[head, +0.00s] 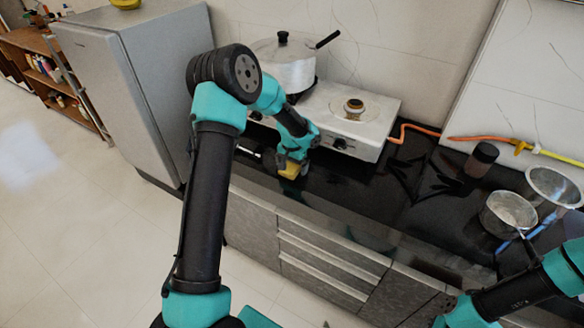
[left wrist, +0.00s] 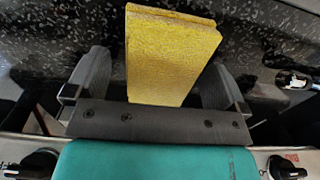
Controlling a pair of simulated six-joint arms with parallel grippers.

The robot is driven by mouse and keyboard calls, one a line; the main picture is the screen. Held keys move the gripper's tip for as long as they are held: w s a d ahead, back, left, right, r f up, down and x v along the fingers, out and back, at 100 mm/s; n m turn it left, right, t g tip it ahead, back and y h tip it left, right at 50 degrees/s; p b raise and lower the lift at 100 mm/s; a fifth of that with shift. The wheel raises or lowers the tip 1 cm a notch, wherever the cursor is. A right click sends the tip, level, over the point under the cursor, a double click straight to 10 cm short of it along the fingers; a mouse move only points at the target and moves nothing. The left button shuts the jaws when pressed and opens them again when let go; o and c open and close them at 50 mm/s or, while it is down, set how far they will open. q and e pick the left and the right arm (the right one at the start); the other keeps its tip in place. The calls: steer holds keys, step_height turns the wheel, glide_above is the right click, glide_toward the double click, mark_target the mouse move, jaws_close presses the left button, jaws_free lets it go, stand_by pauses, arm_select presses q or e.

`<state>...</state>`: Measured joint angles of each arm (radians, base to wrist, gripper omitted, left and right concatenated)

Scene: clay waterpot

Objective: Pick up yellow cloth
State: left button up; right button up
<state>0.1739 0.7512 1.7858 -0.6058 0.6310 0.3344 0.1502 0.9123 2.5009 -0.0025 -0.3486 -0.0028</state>
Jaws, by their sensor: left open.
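The yellow cloth (head: 292,171) is a thick folded block on the black counter, in front of the stove. It is partly hidden by my left gripper (head: 290,161) in the head view. In the left wrist view the cloth (left wrist: 170,55) lies between the two dark fingers of my left gripper (left wrist: 158,82). The fingers are spread, one on each side of the cloth, with a gap showing at the left. My right arm shows only in part at the lower right of the head view, and its gripper is not seen.
A white stove (head: 350,118) with a lidded pot (head: 285,68) stands behind the cloth. A fridge (head: 140,85) is at left. A dark jar (head: 481,160) and metal pans (head: 508,213) stand at right. The counter (head: 390,205) between is mostly clear.

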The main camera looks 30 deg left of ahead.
mark_target(292, 166)
arm_select(q)
steer(key=shift+c, duration=0.2)
steer(key=c, duration=1)
steer(key=shift+r, duration=0.1)
steer(key=shift+r, duration=1.55)
steer(key=shift+s+d+r, duration=0.15)
steer(key=shift+s+r, duration=0.05)
steer(key=s+d+r, duration=0.1)
steer(key=s+d, duration=0.7)
steer(key=s, duration=0.5)
steer(key=shift+r, duration=0.15)
steer(key=shift+s, duration=0.1)
steer(key=o, duration=0.4)
steer(key=shift+c, duration=1.2)
